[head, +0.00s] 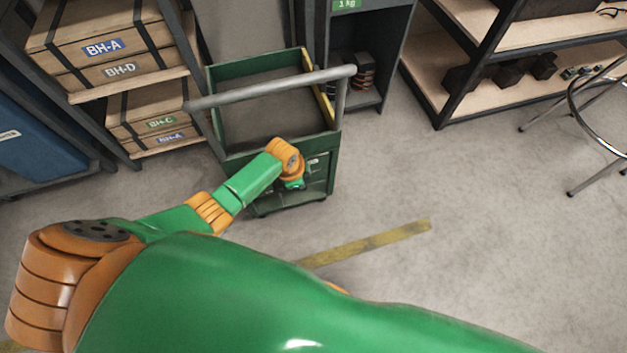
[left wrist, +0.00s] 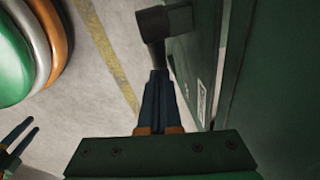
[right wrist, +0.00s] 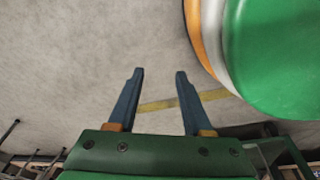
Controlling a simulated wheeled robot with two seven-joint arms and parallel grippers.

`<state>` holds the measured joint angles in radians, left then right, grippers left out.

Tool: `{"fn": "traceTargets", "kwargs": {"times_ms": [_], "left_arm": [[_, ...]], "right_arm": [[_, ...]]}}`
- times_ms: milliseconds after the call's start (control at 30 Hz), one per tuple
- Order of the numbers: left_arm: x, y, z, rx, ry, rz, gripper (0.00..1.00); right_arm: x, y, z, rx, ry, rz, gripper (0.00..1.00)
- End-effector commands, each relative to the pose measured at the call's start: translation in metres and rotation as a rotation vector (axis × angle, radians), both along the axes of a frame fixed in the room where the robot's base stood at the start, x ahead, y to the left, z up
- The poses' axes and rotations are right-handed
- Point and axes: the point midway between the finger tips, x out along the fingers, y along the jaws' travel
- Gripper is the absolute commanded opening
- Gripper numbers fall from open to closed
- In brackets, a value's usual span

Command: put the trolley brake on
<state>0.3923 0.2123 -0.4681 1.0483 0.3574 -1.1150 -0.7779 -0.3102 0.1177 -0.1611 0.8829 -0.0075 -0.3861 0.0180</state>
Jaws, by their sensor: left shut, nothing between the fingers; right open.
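The green trolley (head: 240,75) stands ahead of me with a grey push handle (head: 270,88) across its near end. My left arm reaches to its near panel (head: 318,175); the wrist covers part of that panel and most of the gripper. In the left wrist view my left gripper (left wrist: 160,74) is shut and empty. Its fingertips are at the lower end of a dark lever-like part (left wrist: 153,24) beside the green panel; I cannot tell whether they touch. My right gripper (right wrist: 158,74) is open and empty over bare floor, away from the trolley.
Shelves with wooden crates (head: 100,50) and a blue bin (head: 40,135) stand left. A dark rack (head: 372,60) is behind the trolley. A shelf unit (head: 530,40) and stool (head: 600,120) are at right. The floor with a yellow stripe (head: 370,243) is clear.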

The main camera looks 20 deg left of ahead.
Motion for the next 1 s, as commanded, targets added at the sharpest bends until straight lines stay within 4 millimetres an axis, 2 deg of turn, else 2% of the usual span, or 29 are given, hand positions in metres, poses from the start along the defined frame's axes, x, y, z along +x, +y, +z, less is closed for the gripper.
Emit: {"fn": "traceTargets", "kwargs": {"times_ms": [200,367,600,1000], "left_arm": [[0.001,0.009,-0.020,0.165,0.118,-0.002,0.00],[0.000,0.010,-0.028,0.277,0.200,-0.001,0.00],[-0.002,0.012,-0.031,0.384,0.279,0.000,0.00],[-0.005,0.016,-0.038,0.390,0.283,0.000,0.00]], "right_arm": [[0.017,0.015,-0.011,0.021,-0.006,0.001,0.50],[0.033,0.030,-0.011,0.041,-0.009,0.001,0.50],[0.063,0.037,0.021,0.052,-0.034,-0.005,0.50],[0.074,0.040,0.045,0.056,-0.049,-0.008,0.50]]}}
